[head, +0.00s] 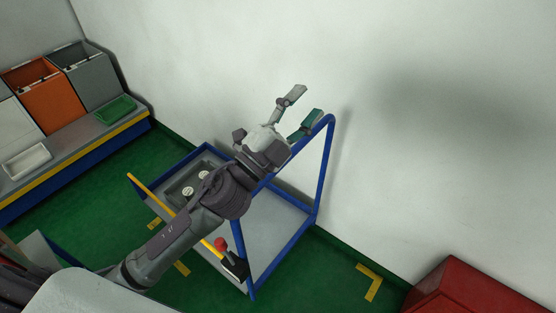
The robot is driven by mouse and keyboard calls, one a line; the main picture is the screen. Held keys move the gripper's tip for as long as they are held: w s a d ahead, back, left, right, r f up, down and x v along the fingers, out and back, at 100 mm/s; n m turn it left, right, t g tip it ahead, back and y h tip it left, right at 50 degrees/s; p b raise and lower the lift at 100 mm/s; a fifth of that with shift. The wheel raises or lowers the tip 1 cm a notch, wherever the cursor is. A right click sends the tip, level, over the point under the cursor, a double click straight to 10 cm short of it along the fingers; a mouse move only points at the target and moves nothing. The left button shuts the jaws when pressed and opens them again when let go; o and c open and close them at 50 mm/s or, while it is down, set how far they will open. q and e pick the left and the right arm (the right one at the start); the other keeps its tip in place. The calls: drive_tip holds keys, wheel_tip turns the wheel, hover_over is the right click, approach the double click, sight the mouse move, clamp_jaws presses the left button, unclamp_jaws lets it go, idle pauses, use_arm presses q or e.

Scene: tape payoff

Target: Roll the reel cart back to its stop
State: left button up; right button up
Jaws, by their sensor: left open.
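The reel cart (282,233) has a blue tube frame, a grey deck and a tall blue handle at its right, close to the white wall. Its yellow front edge faces lower left. Small white round pieces lie in a dark tray (183,192) at its left end. My left gripper (304,112) is open above the cart, near the top of the handle. Its fingers point up and right, and one finger overlaps the handle top in the picture; I cannot tell whether they touch. My left arm hides the middle of the cart. My right gripper is not in view.
A red-knobbed lever (221,245) stands at the cart's front. Yellow corner marks (369,283) lie on the green floor. A red box (470,292) is at lower right. A bench (75,150) with orange and grey bins and a green tray (116,109) runs along the left.

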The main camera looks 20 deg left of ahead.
use_arm(q)
drive_tip(key=s+d+f+m+g+h, duration=0.1)
drive_tip(key=d+m+g+h, duration=0.25)
drive_tip(key=m+g, duration=0.5)
drive_tip(key=s+d+f+m+g+h, duration=0.25)
drive_tip(key=d+m+g, duration=0.3)
drive_tip(key=m, duration=0.55)
drive_tip(key=w+a+f+m+g+y, duration=0.1)
drive_tip(key=w+a+f+y, duration=0.2)
drive_tip(key=a, duration=0.4)
drive_tip(key=w+a+f+g+y, duration=0.1)
drive_tip(key=a+f+y, duration=0.2)
drive_tip(key=a+y, duration=0.3)
drive_tip(key=w+a+f+m+g+y, duration=0.1)
drive_tip(key=w+a+f+y, duration=0.25)
drive_tip(key=a, duration=0.35)
drive_tip(key=shift+n+y, duration=0.25)
drive_tip(key=shift+y, duration=0.1)
drive_tip(key=p+x, duration=0.4)
drive_tip(key=x, duration=0.7)
drive_tip(key=shift+s+d, duration=0.15)
drive_tip(key=shift+w+d+f, duration=0.15)
drive_tip(key=shift+w+f, duration=0.05)
drive_tip(key=shift+f, duration=0.45)
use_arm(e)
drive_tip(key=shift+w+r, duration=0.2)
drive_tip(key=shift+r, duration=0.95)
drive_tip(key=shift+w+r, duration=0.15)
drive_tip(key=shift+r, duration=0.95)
